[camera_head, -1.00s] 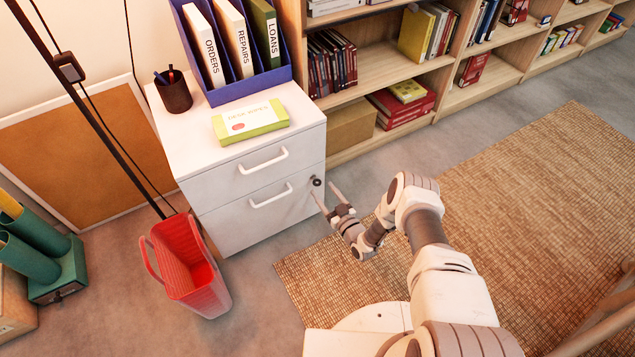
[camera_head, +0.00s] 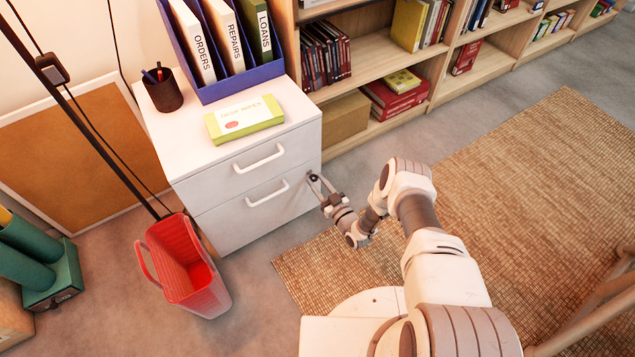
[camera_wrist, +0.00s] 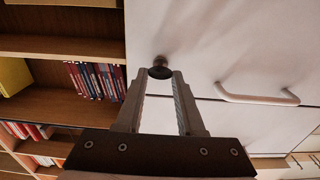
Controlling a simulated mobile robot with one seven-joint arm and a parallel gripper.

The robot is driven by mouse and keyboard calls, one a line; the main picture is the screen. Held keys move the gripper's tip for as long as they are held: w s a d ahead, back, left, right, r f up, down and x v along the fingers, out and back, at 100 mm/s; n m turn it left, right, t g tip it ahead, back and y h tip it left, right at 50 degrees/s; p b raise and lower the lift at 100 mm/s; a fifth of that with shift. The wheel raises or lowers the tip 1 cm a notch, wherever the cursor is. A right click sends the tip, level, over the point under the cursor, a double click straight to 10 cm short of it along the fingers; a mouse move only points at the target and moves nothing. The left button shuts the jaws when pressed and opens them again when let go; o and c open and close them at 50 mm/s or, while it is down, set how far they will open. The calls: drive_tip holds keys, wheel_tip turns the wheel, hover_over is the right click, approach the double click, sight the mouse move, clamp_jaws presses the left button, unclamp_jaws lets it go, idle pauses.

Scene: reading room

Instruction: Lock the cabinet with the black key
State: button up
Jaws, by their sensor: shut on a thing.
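The white cabinet (camera_head: 222,228) has two drawers with white bar handles. At its right front edge is the lock with the black key (camera_head: 314,177), small and dark. In the wrist view, the black key's round head (camera_wrist: 161,72) stands out from the cabinet front (camera_wrist: 230,45), in front of a small round lock fitting (camera_wrist: 159,60). My gripper (camera_head: 318,184) is at the key, fingers pointing at the cabinet. In the wrist view, my gripper's fingertips (camera_wrist: 162,77) are shut on the key's head from both sides. How deep the key sits is hidden.
A red basket (camera_head: 188,268) stands on the floor left of the cabinet. The cabinet top holds a blue file holder (camera_head: 238,88), a pen cup (camera_head: 162,92) and a wipes pack (camera_head: 245,119). A bookshelf (camera_head: 390,128) is behind.

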clamp_jaws()
drive_tip(key=shift+n, duration=0.4)
drive_tip(key=n, duration=0.2)
drive_tip(key=shift+a+n, duration=0.15)
drive_tip(key=shift+n, duration=0.25)
drive_tip(key=n, duration=0.4)
drive_tip(key=shift+n, duration=0.3)
drive_tip(key=n, duration=0.9)
drive_tip(key=shift+f+n, duration=0.15)
drive_tip(key=shift+n, duration=0.15)
